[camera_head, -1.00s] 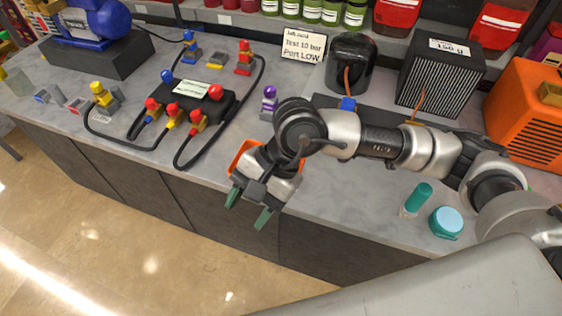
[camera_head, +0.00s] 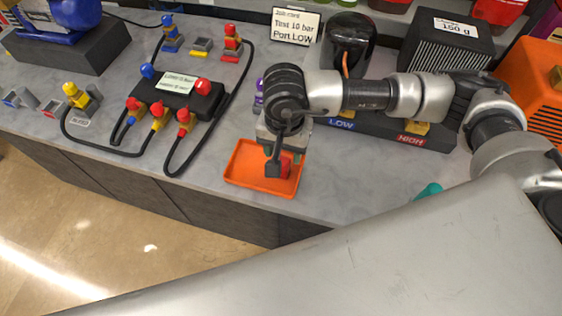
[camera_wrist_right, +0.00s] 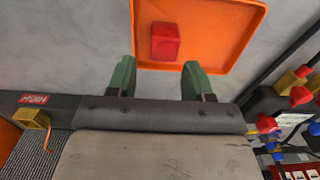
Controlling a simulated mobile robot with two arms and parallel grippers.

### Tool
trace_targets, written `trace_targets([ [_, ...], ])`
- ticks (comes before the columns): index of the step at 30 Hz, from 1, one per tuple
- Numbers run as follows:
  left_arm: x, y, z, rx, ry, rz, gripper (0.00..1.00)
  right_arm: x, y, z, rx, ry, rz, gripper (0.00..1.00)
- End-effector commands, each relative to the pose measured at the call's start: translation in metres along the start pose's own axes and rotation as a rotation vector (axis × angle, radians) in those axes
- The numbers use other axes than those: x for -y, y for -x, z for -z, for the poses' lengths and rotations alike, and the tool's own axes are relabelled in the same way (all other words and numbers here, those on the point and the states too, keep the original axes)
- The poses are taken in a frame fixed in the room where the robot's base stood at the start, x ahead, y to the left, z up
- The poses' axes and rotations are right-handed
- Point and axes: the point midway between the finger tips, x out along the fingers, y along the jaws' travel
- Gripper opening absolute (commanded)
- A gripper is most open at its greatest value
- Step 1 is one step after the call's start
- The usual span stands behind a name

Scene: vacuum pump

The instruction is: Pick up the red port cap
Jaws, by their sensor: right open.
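The red port cap (camera_wrist_right: 165,42) is a small red block in the orange tray (camera_wrist_right: 237,50), seen in the right wrist view. In the head view the tray (camera_head: 240,176) sits at the counter's front edge, and the cap (camera_head: 285,167) is partly hidden behind my gripper. My right gripper (camera_wrist_right: 157,75) is open, its two green fingertips apart and pointing at the cap. My left gripper is not in view.
A black manifold (camera_head: 178,98) with red, yellow and blue fittings and black hoses stands left of the tray. A dark block labelled LOW and HIGH (camera_head: 375,131) lies behind my right arm. A teal object (camera_head: 428,190) is at the right.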

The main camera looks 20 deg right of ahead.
Motion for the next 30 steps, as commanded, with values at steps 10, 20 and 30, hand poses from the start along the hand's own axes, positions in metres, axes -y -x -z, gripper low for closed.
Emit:
trace_targets([
  [10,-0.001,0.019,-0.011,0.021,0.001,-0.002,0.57,0.003,-0.035,-0.004,0.004,0.000,-0.003,0.51],
  [20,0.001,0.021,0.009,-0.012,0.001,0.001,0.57,0.004,-0.061,-0.003,0.000,0.000,0.002,0.51],
  [30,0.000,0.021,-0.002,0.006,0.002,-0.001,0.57,0.004,-0.061,-0.003,0.001,0.000,0.002,0.17],
])
